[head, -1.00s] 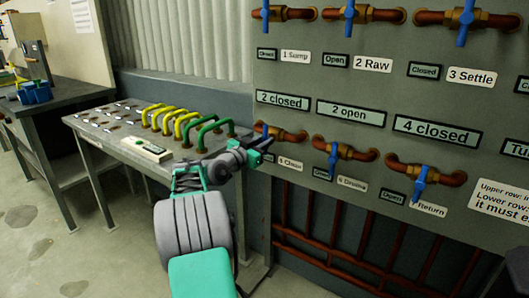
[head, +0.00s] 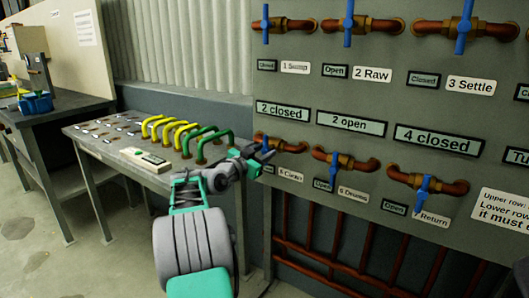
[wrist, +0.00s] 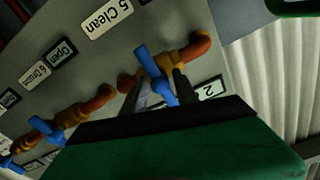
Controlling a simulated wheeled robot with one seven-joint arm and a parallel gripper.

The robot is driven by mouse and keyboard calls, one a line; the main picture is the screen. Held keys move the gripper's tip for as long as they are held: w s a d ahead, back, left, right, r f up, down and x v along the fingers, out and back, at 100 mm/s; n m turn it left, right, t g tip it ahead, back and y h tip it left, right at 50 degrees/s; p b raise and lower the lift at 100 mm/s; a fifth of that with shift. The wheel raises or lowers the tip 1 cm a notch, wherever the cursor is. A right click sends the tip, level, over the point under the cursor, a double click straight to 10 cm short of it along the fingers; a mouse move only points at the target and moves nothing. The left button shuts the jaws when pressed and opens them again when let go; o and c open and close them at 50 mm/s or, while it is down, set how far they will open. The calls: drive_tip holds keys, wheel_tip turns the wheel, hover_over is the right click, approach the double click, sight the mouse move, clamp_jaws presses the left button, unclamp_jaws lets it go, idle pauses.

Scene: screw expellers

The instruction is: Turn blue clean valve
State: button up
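The clean valve (head: 266,142) is the leftmost valve of the panel's lower row, above the label "5 Clean" (head: 289,174). It has a blue handle on a brass body and copper pipe. In the wrist view its blue handle (wrist: 150,66) lies across the pipe. My gripper (head: 266,156) is at this valve and hides part of it in the head view. In the wrist view my gripper (wrist: 160,90) has one grey finger on each side of the handle's lower end, with gaps visible, so it looks open. Contact cannot be told.
The drums valve (head: 334,162) and return valve (head: 424,185) sit to the right. The upper row of valves (head: 348,24) is above. A bench (head: 110,157) with yellow and green handles (head: 208,143) stands left, close to my arm. Red pipes (head: 340,235) run below the panel.

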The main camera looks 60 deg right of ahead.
drive_tip(key=shift+a, duration=0.1)
drive_tip(key=w+a, duration=0.1)
drive_tip(key=a, duration=0.6)
drive_tip(key=shift+w+a+p, duration=0.15)
drive_tip(key=shift+a+p, duration=0.15)
drive_tip(key=shift+p, duration=0.1)
drive_tip(key=w+a+b, duration=0.1)
drive_tip(key=a+b, duration=0.3)
drive_tip(key=a, duration=0.4)
drive_tip(key=shift+w+d, duration=0.1)
